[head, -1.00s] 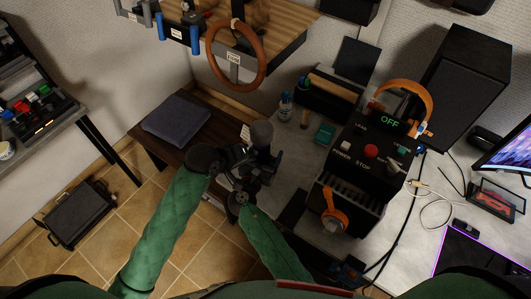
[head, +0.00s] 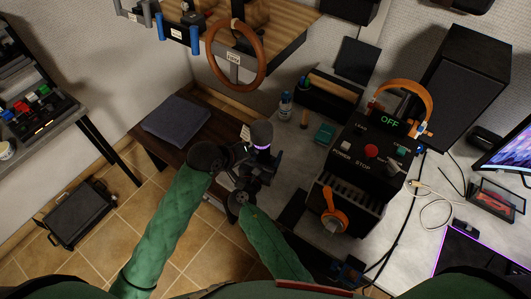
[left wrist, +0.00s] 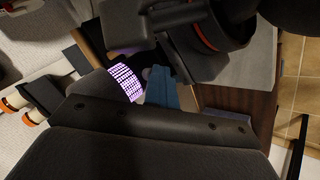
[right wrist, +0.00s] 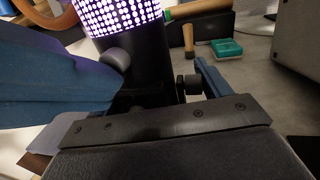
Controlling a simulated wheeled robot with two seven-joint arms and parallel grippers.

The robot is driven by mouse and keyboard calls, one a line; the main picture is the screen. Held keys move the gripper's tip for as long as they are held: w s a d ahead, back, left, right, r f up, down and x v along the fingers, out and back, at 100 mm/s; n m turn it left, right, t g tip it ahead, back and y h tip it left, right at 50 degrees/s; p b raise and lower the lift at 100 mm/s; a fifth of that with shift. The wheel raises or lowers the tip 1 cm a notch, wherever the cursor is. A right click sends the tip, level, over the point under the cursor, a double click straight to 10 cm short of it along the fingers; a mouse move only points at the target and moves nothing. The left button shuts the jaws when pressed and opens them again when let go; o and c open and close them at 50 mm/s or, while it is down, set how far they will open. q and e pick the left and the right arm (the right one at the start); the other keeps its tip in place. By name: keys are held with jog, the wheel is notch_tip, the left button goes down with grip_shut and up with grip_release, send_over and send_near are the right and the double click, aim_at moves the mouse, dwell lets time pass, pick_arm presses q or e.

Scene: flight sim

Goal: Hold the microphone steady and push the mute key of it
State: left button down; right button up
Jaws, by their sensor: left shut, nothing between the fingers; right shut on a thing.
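The microphone (head: 261,133) stands upright with a grey head and a purple-white lit ring below it. In the right wrist view its lit ring (right wrist: 120,15) is at the top, over a black body (right wrist: 145,65) with a rounded grey key (right wrist: 116,60) on its side. My right gripper (right wrist: 165,88) is shut around the body below the ring. My left gripper (left wrist: 162,88) is shut and empty, its blue fingers together close beside the lit ring (left wrist: 125,83). A broad blue finger beside the key shows in the right wrist view; contact with the key is unclear.
A black control box (head: 372,150) with an orange handle stands right of the microphone on the grey desk. A small bottle (head: 285,106) and a teal box (head: 324,133) lie behind. A steering wheel (head: 236,55) hangs above. A folded cloth (head: 177,121) lies left.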

pick_arm(q)
jog(key=shift+s+a, duration=0.25)
jog(key=shift+s, duration=0.1)
jog(key=shift+s+a, duration=0.9)
jog(key=shift+s, duration=0.3)
jog(key=shift+s+a, duration=0.85)
jog(key=shift+s, duration=0.35)
pick_arm(e)
jog(key=o, duration=1.6)
jog(key=shift+c, duration=0.2)
